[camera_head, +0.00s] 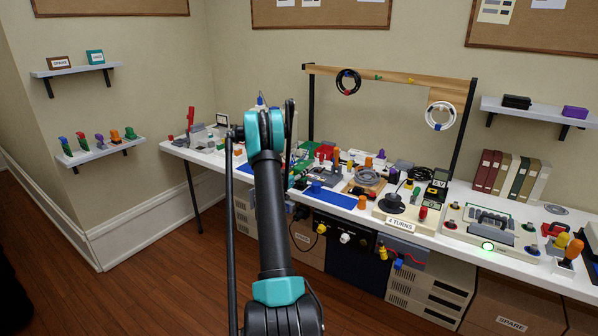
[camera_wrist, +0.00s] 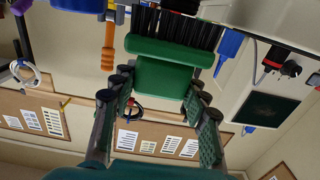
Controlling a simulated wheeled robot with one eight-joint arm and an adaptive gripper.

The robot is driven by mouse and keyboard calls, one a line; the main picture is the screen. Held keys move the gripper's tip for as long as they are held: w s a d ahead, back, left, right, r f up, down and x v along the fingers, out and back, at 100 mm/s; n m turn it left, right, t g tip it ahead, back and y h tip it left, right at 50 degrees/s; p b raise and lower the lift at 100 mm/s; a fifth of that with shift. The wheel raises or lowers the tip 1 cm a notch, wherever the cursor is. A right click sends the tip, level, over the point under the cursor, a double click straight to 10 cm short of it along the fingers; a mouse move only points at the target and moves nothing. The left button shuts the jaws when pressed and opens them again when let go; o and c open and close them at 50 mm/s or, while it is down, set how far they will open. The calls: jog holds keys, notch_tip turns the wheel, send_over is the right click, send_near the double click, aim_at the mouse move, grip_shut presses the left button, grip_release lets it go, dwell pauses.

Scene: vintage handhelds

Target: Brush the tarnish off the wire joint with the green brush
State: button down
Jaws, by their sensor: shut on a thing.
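In the wrist view my gripper (camera_wrist: 160,84) has its two fingers on either side of the green brush (camera_wrist: 163,72). It is shut on the brush's green body. The black bristles (camera_wrist: 180,28) point away from the palm, toward the top of the picture. In the head view my arm reaches over the left part of the white workbench, and it hides the gripper and brush there. I cannot make out the wire joint in either view.
The white bench (camera_head: 455,250) is crowded with small tools, coils and devices. A "4 TURNS" box (camera_head: 405,215) and a fixture with a lit green button (camera_head: 490,228) stand to the right. A blue mat (camera_head: 335,198) lies near the front edge. A wooden rail (camera_head: 400,82) spans above.

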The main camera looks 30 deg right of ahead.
jog(key=shift+x, duration=0.95)
jog(key=shift+f, duration=0.1)
jog(key=shift+v, duration=1.2)
jog(key=shift+d, duration=0.1)
jog(key=shift+x, duration=1.1)
